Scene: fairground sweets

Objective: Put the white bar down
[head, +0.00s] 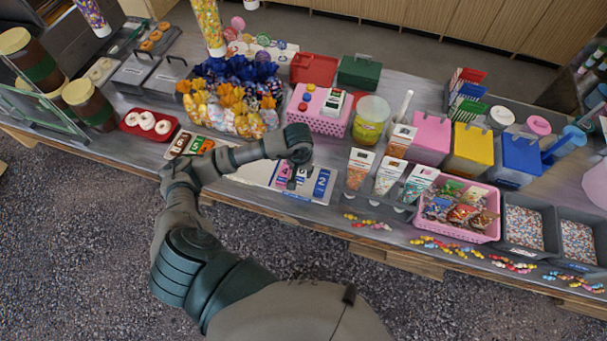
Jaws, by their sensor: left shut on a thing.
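My left gripper (291,184) reaches over a white mat with blue parts (328,194) near the counter's front edge. It is shut on a bar, seemingly the white bar, which the fingers mostly hide. I cannot tell whether the bar touches the mat. A pink bar (282,174) lies left of the fingers and a blue bar (321,183) lies to the right. My right gripper is not in view.
A pink basket (318,122) and bagged sweets (238,90) stand behind. A grey rack with packets (387,176) stands close on the right. More bars (188,144) and a red doughnut tray (149,124) are left. Loose sweets (368,222) lie along the front edge.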

